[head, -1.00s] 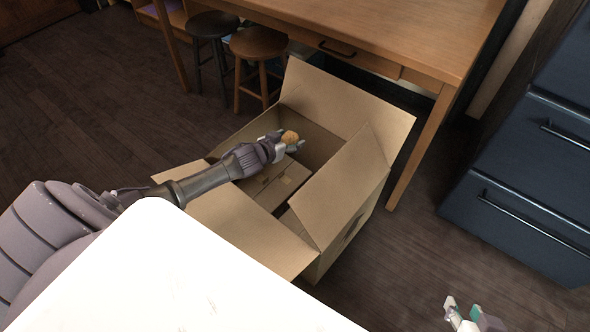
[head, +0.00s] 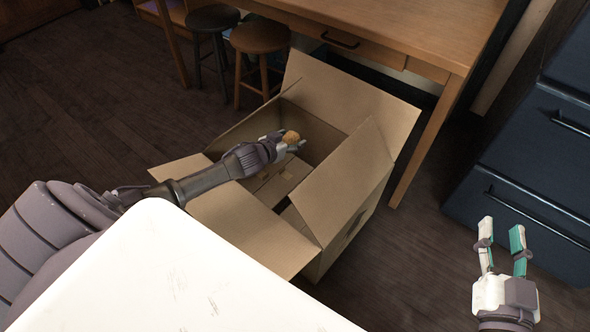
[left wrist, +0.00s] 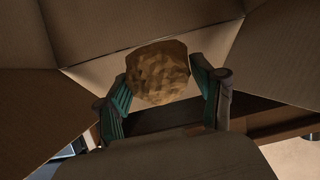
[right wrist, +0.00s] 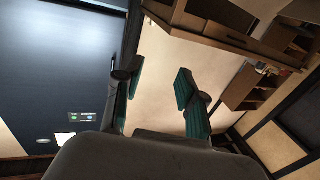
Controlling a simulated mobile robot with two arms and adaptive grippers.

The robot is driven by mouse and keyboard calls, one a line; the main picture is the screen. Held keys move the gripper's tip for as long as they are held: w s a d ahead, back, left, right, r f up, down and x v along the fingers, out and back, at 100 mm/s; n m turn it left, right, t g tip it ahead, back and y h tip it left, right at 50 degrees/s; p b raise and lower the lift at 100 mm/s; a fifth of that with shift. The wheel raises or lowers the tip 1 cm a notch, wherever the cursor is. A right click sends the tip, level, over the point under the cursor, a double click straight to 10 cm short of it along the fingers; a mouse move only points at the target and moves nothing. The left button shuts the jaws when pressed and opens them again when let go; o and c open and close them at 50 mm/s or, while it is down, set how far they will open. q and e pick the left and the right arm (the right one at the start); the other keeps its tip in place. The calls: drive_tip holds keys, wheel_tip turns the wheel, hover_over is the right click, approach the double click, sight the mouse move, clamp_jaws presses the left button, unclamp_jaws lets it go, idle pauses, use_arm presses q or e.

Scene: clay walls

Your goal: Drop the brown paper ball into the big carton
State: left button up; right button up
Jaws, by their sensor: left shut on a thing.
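The brown paper ball (head: 291,137) is crumpled and held between the fingers of my left gripper (head: 286,147). In the left wrist view the ball (left wrist: 158,72) sits between both green-padded fingertips (left wrist: 165,90). The big carton (head: 345,185) stands open on the floor with its flaps spread, and my left gripper is over its opening. Part of the carton's inside is hidden by my left arm. My right gripper (head: 503,245) is open and empty, right of the carton; its spread fingers also show in the right wrist view (right wrist: 155,95).
A wooden table (head: 400,40) stands behind the carton, with two stools (head: 260,38) at its left. A dark blue drawer cabinet (head: 535,180) is at the right. A white surface (head: 170,270) fills the front. Bare floor shows at left.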

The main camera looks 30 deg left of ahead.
use_arm(q)
wheel_tip(320, 180, down, 2)
drive_tip(key=shift+f+b, duration=0.2)
drive_tip(key=shift+b, duration=1.05)
use_arm(e)
drive_tip(key=s+r+t+y, duration=0.2)
drive_tip(key=s+r+t, duration=0.1)
drive_tip(key=r+t, duration=0.4)
drive_tip(key=shift+s+a+r+y, duration=0.25)
drive_tip(key=shift+a+r+y, duration=0.05)
drive_tip(key=shift+r, duration=1.4)
use_arm(q)
drive_tip(key=o, duration=0.8)
drive_tip(key=shift+s, duration=0.1)
drive_tip(key=v, duration=1.1)
drive_tip(key=shift+s+r, duration=0.15)
drive_tip(key=shift+s, duration=0.2)
